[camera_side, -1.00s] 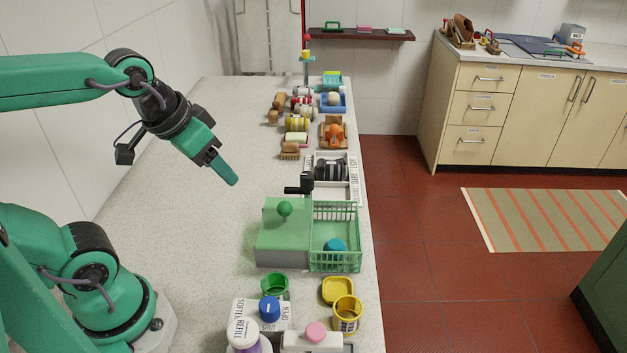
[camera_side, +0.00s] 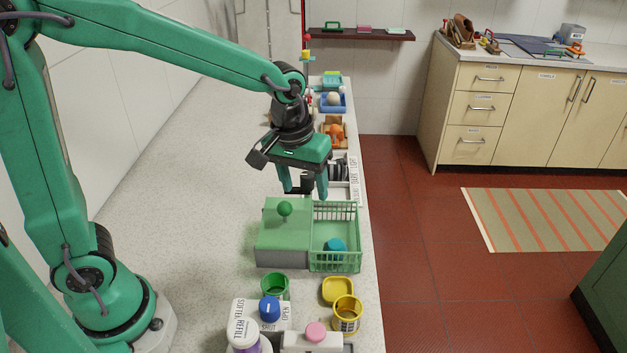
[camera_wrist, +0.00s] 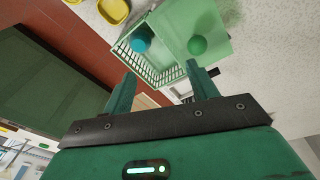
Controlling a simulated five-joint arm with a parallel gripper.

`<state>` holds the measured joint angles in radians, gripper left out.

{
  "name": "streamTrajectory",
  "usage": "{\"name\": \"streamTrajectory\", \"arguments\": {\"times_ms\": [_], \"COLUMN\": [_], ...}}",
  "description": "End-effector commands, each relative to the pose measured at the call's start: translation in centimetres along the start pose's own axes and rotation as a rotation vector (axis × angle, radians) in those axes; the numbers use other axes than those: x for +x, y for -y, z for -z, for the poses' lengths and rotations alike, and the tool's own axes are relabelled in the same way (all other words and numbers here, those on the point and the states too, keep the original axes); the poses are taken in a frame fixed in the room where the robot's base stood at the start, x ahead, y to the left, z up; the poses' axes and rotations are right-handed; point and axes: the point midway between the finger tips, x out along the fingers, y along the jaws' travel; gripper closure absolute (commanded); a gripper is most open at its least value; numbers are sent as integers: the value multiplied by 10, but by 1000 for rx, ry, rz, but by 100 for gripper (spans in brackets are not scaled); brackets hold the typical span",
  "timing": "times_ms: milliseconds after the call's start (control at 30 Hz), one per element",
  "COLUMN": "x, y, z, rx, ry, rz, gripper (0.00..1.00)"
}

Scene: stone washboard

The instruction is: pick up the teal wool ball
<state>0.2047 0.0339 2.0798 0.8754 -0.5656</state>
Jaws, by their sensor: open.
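The teal wool ball (camera_side: 335,245) sits in the green slatted basket (camera_side: 335,208), toward its near end. In the wrist view the ball (camera_wrist: 141,38) lies in a corner of the basket (camera_wrist: 152,72), ahead of the fingers. My gripper (camera_side: 305,190) is open and empty. It points down just beyond the far edge of the basket and the green box beside it, above them. In the wrist view its two fingertips (camera_wrist: 160,72) are apart, with the basket's slatted wall between and beyond them.
A green box (camera_side: 285,240) with a green ball-shaped knob (camera_side: 285,208) stands left of the basket. A green cup (camera_side: 274,286), a yellow cup (camera_side: 346,314) and bottles stand nearer. The counter (camera_side: 200,170) left of the row is clear; its right edge is close to the basket.

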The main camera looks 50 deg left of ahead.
Motion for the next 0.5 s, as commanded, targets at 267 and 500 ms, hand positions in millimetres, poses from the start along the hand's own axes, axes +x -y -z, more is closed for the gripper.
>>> {"name": "streamTrajectory", "arguments": {"times_ms": [267, 500], "x": [52, 85], "y": [-34, -51], "z": [10, 12], "rx": [-91, -148], "ry": [78, 115], "rz": [51, 85], "gripper": [42, 42]}}
